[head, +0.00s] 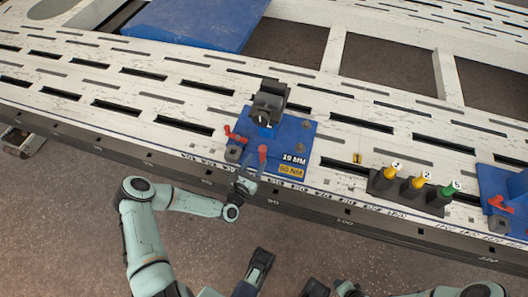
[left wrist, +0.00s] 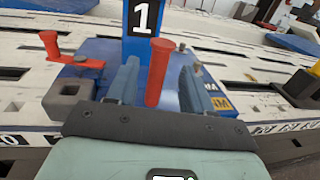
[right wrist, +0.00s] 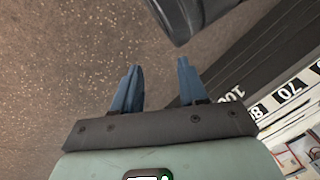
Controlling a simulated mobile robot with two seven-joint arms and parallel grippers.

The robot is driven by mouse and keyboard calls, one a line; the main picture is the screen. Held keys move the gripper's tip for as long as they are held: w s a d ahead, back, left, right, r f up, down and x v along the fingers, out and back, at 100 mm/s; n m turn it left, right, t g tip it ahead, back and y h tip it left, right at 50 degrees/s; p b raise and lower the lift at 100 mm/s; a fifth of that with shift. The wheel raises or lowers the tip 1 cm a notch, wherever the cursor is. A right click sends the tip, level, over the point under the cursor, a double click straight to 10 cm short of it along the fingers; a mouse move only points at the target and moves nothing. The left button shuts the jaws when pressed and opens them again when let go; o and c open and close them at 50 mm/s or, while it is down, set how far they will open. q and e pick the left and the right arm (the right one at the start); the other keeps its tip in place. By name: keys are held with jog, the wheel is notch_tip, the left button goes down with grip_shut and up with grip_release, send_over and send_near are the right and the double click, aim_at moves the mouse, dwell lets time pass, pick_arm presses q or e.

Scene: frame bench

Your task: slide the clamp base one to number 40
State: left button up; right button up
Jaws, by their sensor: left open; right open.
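Clamp base one is a blue plate (head: 295,135) with a dark clamp tower (head: 270,101) on the white slotted bench. It bears labels "19 MM" and "50 NM". A blue post (left wrist: 142,20) marked "1" shows in the left wrist view. My left gripper (head: 252,172) is open at the base's front edge. An upright red handle (left wrist: 161,70) stands between its fingers in the left wrist view, with gaps at both sides. A second red lever (left wrist: 75,62) is left of it. My right gripper (right wrist: 156,88) is open and empty over the floor. I cannot make out number 40.
A number scale (right wrist: 262,108) runs along the bench's front edge. A dark block (head: 392,187) with yellow and green knobs stands to the right, before another blue base (head: 500,183). A blue slab (head: 195,22) lies at the back. Slotted bench surface left of the base is clear.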

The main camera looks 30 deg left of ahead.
aim_at(262, 154)
pick_arm(q)
jog(key=w+b, duration=0.1)
jog(key=w, duration=0.5)
jog(key=shift+w+a, duration=0.15)
jog(key=shift+a, duration=0.05)
pick_arm(e)
jog(key=shift+g, duration=0.6)
jog(key=s+f, duration=0.1)
jog(key=s, duration=0.1)
jog(key=s+f, duration=0.1)
jog(key=shift+d+f, duration=0.25)
jog(key=shift+f, duration=0.1)
pick_arm(q)
jog(key=shift+c, duration=0.3)
grip_shut()
